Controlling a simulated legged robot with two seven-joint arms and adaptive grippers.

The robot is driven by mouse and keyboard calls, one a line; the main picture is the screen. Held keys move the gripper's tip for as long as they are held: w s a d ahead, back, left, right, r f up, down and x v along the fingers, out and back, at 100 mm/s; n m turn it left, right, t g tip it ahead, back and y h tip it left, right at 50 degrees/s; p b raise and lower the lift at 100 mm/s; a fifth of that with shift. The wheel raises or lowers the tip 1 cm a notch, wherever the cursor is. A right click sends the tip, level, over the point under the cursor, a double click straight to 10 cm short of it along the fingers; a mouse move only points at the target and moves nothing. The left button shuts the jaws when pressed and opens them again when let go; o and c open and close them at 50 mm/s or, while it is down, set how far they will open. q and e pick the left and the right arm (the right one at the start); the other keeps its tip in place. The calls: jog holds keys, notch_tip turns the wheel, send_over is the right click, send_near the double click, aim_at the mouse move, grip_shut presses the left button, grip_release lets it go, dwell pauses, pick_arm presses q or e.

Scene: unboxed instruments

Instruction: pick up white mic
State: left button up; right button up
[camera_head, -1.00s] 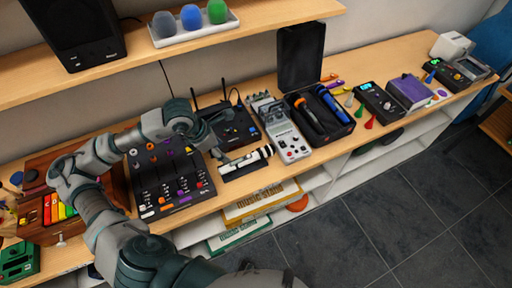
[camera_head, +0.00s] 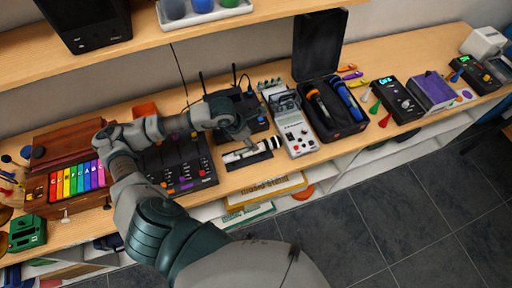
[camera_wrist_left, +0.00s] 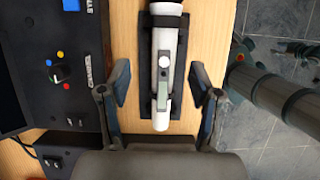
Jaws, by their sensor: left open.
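The white mic (camera_head: 240,154) lies in a black cradle (camera_head: 262,157) near the front of the wooden bench. In the left wrist view the white mic (camera_wrist_left: 164,62) runs lengthwise, with its dark end at the top edge. My left gripper (camera_wrist_left: 161,84) is open, with one finger on each side of the mic and gaps between. In the head view my left gripper (camera_head: 243,136) hangs over the mic, partly blurred into the dark gear behind it. My right gripper is not in view.
A black mixer (camera_head: 180,168) stands left of the mic and a grey device (camera_head: 294,134) stands right of it. An open black case (camera_head: 346,128) holds an orange mic and a blue mic. The bench's front edge is close to the mic.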

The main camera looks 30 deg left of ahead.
pick_arm(q)
jog(key=x, duration=0.1)
jog(key=p+x, duration=0.1)
jog(key=x, duration=0.2)
jog(key=shift+s+d+f, duration=0.1)
jog(key=shift+s+f, duration=0.15)
jog(key=shift+s, duration=0.1)
jog(key=shift+w+f, duration=0.2)
jog(key=shift+f, duration=0.25)
jog(key=shift+r, duration=0.1)
grip_shut()
